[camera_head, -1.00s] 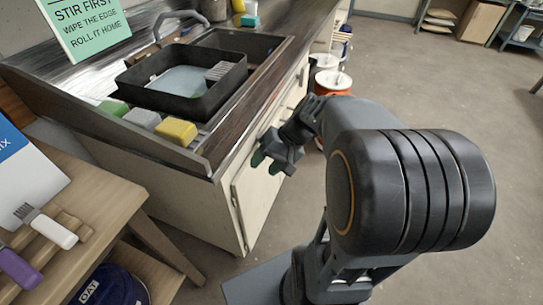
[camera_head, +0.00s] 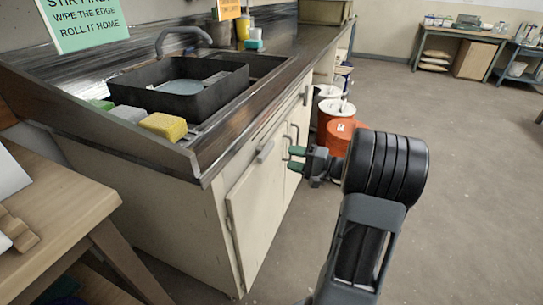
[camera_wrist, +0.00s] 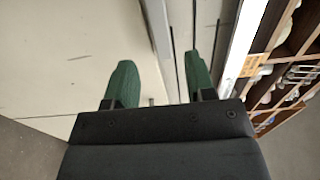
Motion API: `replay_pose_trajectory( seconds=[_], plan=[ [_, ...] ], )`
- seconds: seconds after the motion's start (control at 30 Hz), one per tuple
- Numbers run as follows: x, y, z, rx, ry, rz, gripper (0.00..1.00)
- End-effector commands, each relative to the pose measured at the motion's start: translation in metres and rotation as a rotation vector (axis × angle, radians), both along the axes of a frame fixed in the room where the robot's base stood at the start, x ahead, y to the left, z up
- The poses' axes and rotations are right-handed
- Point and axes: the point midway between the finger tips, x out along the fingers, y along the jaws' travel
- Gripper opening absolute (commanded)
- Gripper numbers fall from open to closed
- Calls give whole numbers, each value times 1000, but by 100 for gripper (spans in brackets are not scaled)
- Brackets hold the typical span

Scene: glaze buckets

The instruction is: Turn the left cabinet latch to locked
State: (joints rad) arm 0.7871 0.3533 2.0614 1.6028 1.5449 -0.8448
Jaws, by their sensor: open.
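The cream cabinet (camera_head: 262,205) stands under the sink counter. A short grey bar, which looks like the left latch (camera_head: 265,151), sits slanted near the top of its left door. Its exact setting is too small to tell. My gripper (camera_head: 297,158) has green fingertips and is open, in front of the cabinet to the right of that latch, close to the wire door handles (camera_head: 292,137). In the wrist view my gripper (camera_wrist: 160,78) is open with the cream door face (camera_wrist: 75,60) beyond it. No latch can be made out between the fingers there, and contact cannot be judged.
The counter edge (camera_head: 205,180) overhangs the doors. A black tray (camera_head: 180,88) and yellow sponge (camera_head: 163,126) lie on the counter. White-lidded buckets (camera_head: 338,107) stand beyond my gripper. A wooden table (camera_head: 62,205) is at left. The floor at right is clear.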

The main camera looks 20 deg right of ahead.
Motion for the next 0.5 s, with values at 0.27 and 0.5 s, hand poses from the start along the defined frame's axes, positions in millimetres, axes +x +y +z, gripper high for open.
replay_pose_trajectory(
  seconds=[0.27,0.5],
  plan=[
    [36,34,-1,-1,0,3,50],
    [52,48,0,-1,1,2,50]
  ],
)
